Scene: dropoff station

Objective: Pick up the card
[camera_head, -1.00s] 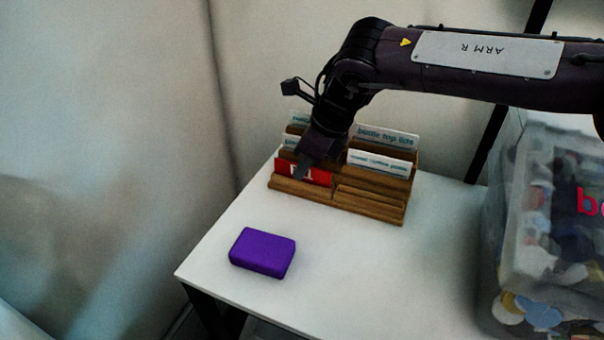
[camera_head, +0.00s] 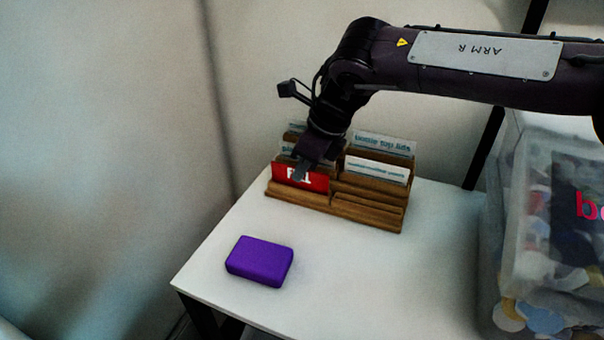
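A red card (camera_head: 316,181) with white lettering stands in the front left slot of a wooden card holder (camera_head: 370,212) on the white table. My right gripper (camera_head: 301,171) reaches down from above with its fingertips at the red card's upper part. One finger overlaps the card's face. I cannot tell whether the fingers are closed on it. White cards with print stand in the rows behind, two of them on the right side, a back one (camera_head: 384,144) and a middle one (camera_head: 377,170). The cards at the back left are partly hidden by my gripper. My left gripper is not in view.
A purple block (camera_head: 260,261) lies on the white table (camera_head: 340,285) in front of the holder. A clear bin (camera_head: 512,230) full of mixed small items stands at the right. The table's front middle is clear.

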